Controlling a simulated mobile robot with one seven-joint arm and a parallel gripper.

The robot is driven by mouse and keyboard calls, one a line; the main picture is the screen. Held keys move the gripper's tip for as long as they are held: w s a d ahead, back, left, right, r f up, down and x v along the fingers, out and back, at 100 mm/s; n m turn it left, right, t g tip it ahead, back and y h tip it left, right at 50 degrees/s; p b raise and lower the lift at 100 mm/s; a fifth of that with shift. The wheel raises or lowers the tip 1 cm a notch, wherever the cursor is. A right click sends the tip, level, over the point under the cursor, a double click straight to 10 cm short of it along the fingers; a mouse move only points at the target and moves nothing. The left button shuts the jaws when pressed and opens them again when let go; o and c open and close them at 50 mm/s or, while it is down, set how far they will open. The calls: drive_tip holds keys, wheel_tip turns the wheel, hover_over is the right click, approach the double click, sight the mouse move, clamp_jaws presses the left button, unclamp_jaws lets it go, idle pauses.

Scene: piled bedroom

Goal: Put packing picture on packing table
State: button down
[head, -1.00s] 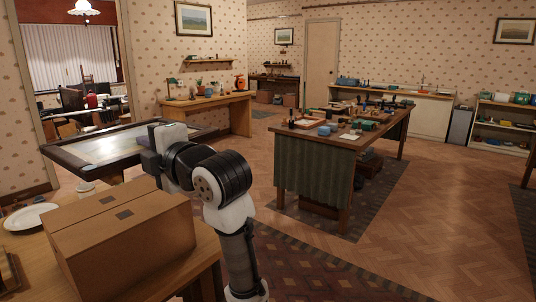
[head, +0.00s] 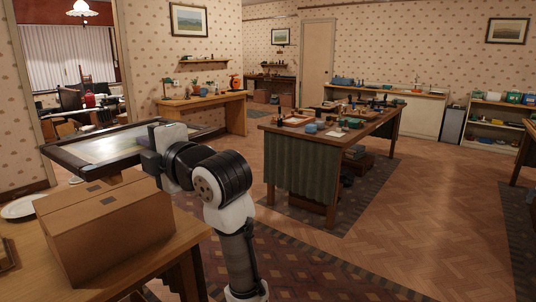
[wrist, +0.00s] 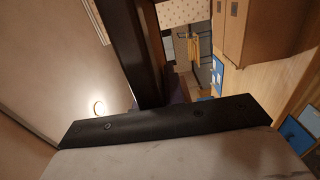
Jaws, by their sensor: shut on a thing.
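A large dark-framed picture (head: 108,146) with a pale, shiny face is held out flat at the left of the head view. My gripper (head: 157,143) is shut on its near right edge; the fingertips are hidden. In the wrist view, the dark frame (wrist: 139,50) runs up from my gripper, with the pale face (wrist: 45,60) to its left. A wooden table (head: 185,250) at the lower left bears a closed cardboard box (head: 110,230). The picture is beyond the box, apart from the tabletop. No label shows which table is the packing table.
A white plate (head: 20,207) lies beside the box. A cluttered work table with a green curtain (head: 312,180) stands in mid-room. A wooden side table (head: 200,101) is against the back wall. Parquet floor (head: 440,215) at the right is open.

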drive_tip(key=shift+s+d, duration=0.1)
drive_tip(key=w+d+f+m+t+h, duration=0.3)
drive_tip(key=w+d+f, duration=0.3)
drive_tip(key=w+f, duration=0.3)
drive_tip(key=w+d+f+m+t+h, duration=0.25)
drive_tip(key=w+d+f+h, duration=0.35)
drive_tip(key=f, duration=0.5)
drive_tip(key=w+d+f+m+t+h, duration=0.1)
drive_tip(key=w+d+f+m, duration=0.2)
drive_tip(key=f, duration=0.9)
drive_tip(key=s+d+f+m+h, duration=0.1)
drive_tip(key=s+d+f+h, duration=0.2)
drive_tip(key=f, duration=0.6)
drive_tip(key=s+d+f+m+h, duration=0.15)
drive_tip(key=d+f, duration=0.25)
drive_tip(key=f, duration=0.5)
drive_tip(key=s+f, duration=1.4)
drive_tip(key=f, duration=0.2)
drive_tip(key=shift+d+f+n, duration=0.2)
drive_tip(key=shift+d+n, duration=0.1)
drive_tip(key=shift+a+t, duration=0.1)
drive_tip(key=shift+t, duration=0.15)
